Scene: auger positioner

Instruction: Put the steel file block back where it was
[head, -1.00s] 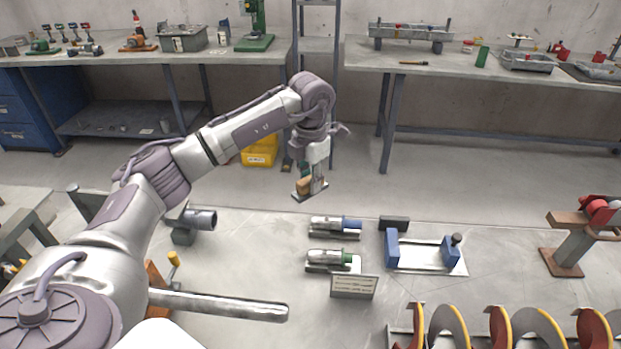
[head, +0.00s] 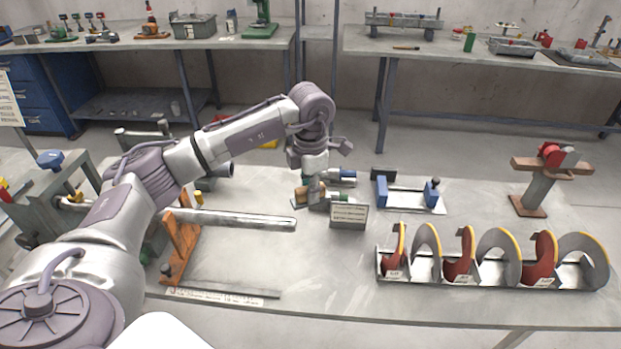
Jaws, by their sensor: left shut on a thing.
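My left gripper (head: 314,192) hangs above the near workbench, pointing down. It is shut on the steel file block (head: 300,202), which shows a tan-brown body on a thin grey plate. The gripper hides part of the block. The block is low, just left of the small sign card (head: 348,215) and in front of the hand tools; I cannot tell whether it touches the bench. My right gripper is not in view.
Hand tools (head: 342,178) lie close behind and right of the gripper. A blue-ended fixture (head: 408,195) with a dark block (head: 383,174) behind it stands farther right. An auger in a rack (head: 480,276) fills the front right. Bare bench (head: 320,270) lies in front of the card.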

